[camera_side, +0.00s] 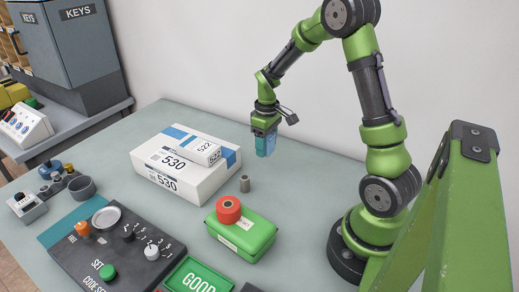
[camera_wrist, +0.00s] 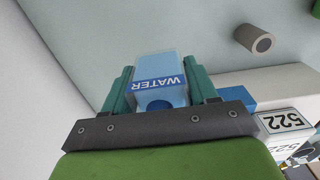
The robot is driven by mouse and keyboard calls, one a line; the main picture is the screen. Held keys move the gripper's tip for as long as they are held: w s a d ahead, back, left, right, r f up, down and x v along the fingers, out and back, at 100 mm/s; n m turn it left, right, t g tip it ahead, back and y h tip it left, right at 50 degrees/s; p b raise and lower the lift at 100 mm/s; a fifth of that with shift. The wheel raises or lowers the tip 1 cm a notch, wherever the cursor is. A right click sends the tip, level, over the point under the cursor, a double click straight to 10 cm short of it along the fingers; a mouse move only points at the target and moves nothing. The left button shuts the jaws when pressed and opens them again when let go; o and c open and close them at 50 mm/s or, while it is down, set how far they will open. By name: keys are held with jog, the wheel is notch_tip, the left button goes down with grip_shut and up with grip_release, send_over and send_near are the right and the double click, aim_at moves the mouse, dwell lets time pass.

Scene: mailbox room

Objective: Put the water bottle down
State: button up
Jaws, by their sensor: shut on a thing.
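The water bottle (camera_wrist: 162,76) is pale blue with a blue band lettered WATER. In the wrist view it sits between the two teal fingers of my gripper (camera_wrist: 160,88), which is shut on it. In the side view my gripper (camera_side: 265,128) points down and the bottle (camera_side: 265,146) shows blue between and below the fingers. The bottle appears held above the grey-green table (camera_side: 310,190), behind the small grey cylinder. The exact gap to the table is hard to tell. Part of the bottle is hidden by the fingers.
A white box (camera_side: 180,185) marked 530 carries a smaller box (camera_side: 203,150) marked 522, left of my gripper. A grey cylinder (camera_side: 245,183) stands nearby. A red roll (camera_side: 229,209) sits on a green case (camera_side: 245,238) in front. The table right of the cylinder is clear.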

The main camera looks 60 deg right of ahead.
send_over(245, 146)
jog(key=shift+d+f, duration=0.1)
jog(key=shift+f, duration=0.5)
jog(key=shift+w+f, duration=0.15)
jog(key=shift+f, duration=1.6)
jog(key=shift+f, duration=0.1)
jog(key=o, duration=1.1)
